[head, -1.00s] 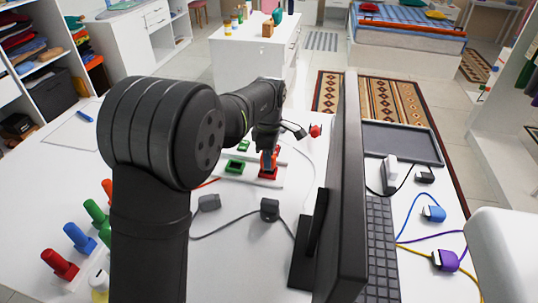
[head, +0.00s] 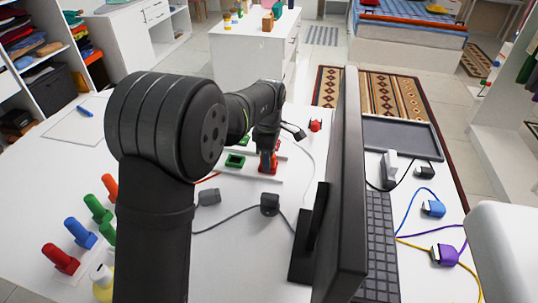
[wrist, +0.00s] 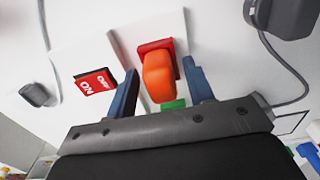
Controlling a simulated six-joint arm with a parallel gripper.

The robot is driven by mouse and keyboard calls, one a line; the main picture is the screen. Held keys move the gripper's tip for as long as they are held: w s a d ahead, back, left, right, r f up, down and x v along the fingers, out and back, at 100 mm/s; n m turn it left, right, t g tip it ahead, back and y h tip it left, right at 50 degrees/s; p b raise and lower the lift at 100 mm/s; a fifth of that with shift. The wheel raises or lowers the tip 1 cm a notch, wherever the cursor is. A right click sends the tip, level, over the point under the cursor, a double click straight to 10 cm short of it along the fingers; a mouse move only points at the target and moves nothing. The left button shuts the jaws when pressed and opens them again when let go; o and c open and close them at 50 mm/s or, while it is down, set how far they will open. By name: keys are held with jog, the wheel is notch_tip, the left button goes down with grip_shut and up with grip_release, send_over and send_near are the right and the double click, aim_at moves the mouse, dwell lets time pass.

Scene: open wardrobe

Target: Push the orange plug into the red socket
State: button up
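The orange plug (wrist: 159,76) stands at the red socket (wrist: 146,47) in the wrist view and covers most of it. I cannot tell how deep it sits. My gripper (wrist: 165,88) has its two dark blue fingers apart, one on each side of the plug, with a visible gap on both sides. In the head view my gripper (head: 268,165) is low over the red socket (head: 273,170) on the white strip.
A green socket (head: 235,161) lies left of the red one. A red ON/OFF switch (wrist: 95,82) is beside the left finger. Grey plugs with cables (head: 269,204) lie nearer. A monitor (head: 345,190) stands right of my arm. Coloured pegs (head: 79,233) stand at the front left.

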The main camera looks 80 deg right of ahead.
jog(key=shift+r, duration=0.15)
notch_tip(320, 180, up, 17)
dwell(0.6)
dwell(0.5)
notch_tip(320, 180, down, 17)
jog(key=shift+f, duration=0.15)
jog(key=shift+r, duration=0.25)
dwell(0.3)
